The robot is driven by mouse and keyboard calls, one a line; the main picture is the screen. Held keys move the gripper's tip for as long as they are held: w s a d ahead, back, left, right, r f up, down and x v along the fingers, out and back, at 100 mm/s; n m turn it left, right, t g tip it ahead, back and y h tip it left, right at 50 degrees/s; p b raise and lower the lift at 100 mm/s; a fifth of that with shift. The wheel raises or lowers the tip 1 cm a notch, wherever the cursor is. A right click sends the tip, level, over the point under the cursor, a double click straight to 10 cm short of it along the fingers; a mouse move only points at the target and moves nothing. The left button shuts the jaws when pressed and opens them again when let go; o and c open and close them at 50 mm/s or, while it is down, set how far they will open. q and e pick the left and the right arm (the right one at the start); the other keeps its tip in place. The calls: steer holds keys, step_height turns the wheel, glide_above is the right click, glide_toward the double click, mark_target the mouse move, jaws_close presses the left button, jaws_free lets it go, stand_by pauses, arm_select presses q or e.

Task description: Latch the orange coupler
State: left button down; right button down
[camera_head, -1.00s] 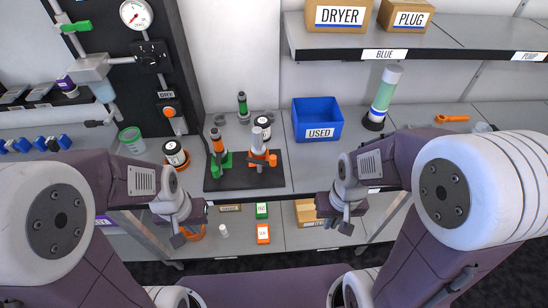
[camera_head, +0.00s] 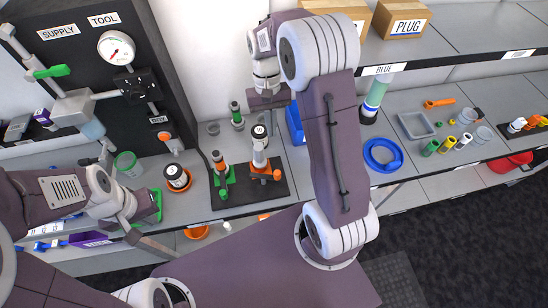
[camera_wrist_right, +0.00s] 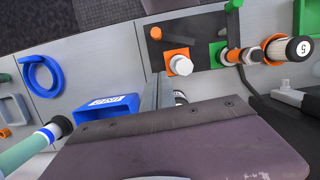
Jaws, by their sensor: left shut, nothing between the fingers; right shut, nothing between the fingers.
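The orange coupler (camera_head: 264,172) stands upright on the right part of a dark mat (camera_head: 246,196), with a grey-white fitting on top. In the right wrist view its orange base and white hexagonal top (camera_wrist_right: 180,65) show from above. A green coupler (camera_head: 221,176) stands to its left on the mat. I cannot tell the latch state. My right gripper (camera_head: 268,104) is shut and empty, raised behind the orange coupler near the blue bin; its fingers (camera_wrist_right: 157,91) also show in the right wrist view, apart from the coupler. My left gripper (camera_head: 134,230) is shut and empty at the lower left.
The blue bin (camera_head: 295,124) is mostly hidden by my right arm. A blue ring (camera_head: 382,156) lies to the right. The gauge panel (camera_head: 70,55) rises at left.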

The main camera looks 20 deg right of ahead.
steer(key=s+a+f+p, duration=0.1)
steer(key=s+f, duration=0.4)
steer(key=f, duration=0.5)
steer(key=shift+s+a+p, duration=0.25)
steer(key=shift+s+p, duration=0.05)
steer(key=shift+s, duration=0.05)
